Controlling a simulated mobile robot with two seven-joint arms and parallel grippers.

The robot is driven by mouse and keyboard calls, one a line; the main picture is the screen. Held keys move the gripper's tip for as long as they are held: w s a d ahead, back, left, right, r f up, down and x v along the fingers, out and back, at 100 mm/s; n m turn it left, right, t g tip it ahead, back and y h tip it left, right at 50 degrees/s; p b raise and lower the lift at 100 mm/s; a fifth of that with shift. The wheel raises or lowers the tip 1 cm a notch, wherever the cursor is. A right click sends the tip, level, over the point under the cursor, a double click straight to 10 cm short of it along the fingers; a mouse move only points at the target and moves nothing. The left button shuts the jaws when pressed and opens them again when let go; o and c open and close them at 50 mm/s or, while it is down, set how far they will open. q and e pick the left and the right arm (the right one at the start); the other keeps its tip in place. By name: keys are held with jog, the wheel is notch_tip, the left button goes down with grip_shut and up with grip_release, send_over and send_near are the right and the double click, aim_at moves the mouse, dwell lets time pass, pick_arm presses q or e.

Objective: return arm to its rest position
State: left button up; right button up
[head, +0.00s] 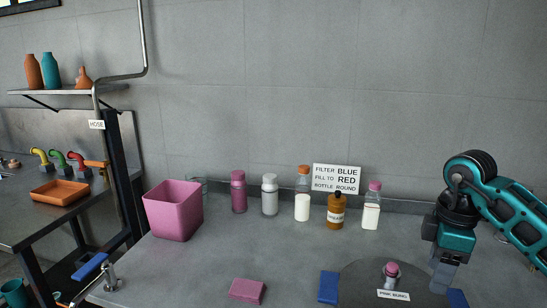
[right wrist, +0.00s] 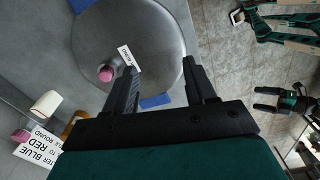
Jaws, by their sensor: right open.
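My right arm comes in from the right in the head view. Its gripper (head: 445,277) points down over the right side of a dark round plate (head: 360,275). In the right wrist view the two black fingers (right wrist: 160,78) stand wide apart with nothing between their tips. A small pink-topped piece (head: 391,270) stands on the plate beside a label reading PINK BUNG (head: 393,295); it lies left of the fingers in the wrist view. What looks like my left gripper (right wrist: 262,100) shows small at the right of the wrist view, fingers apart, apparently empty.
Several bottles, including a brown one (head: 336,212), line the wall by a sign (head: 336,179). A pink bin (head: 173,210) stands left. A pink sponge (head: 247,290) and a blue block (head: 328,287) lie at the front. The mid-table is clear.

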jog(key=s+a+f+n+g+y, duration=0.1)
jog(key=a+f+n+y, duration=0.25)
jog(key=a, duration=0.35)
jog(key=s+a+f+n+y, duration=0.2)
jog(key=a+f+n+y, duration=0.15)
jog(key=a, duration=0.35)
jog(key=s+a+r+t+y, duration=0.3)
jog(key=a+r+t+y, duration=0.15)
jog(key=a+y, duration=0.65)
jog(key=w+d+f+m+t+h, duration=0.1)
jog(key=d+f+m+t+h, duration=0.7)
jog(key=m+t, duration=0.6)
pick_arm(q)
jog(key=shift+w+r, duration=0.1)
jog(key=shift+w, duration=0.35)
pick_arm(e)
jog(key=s+d+f+m+g+h, duration=0.1)
jog(key=s+d+f+g+h, duration=0.1)
jog(key=s+f, duration=0.4)
jog(key=s+d+f+m+g+h, duration=0.2)
jog(key=s+f+g+h, duration=0.3)
jog(key=f, duration=0.4)
jog(key=shift+s+d+f+h, duration=0.35)
jog(key=shift+s+d+h, duration=0.05)
jog(key=shift+s+h, duration=0.15)
pick_arm(q)
jog(key=shift+w+r, duration=0.1)
jog(key=shift+w, duration=0.05)
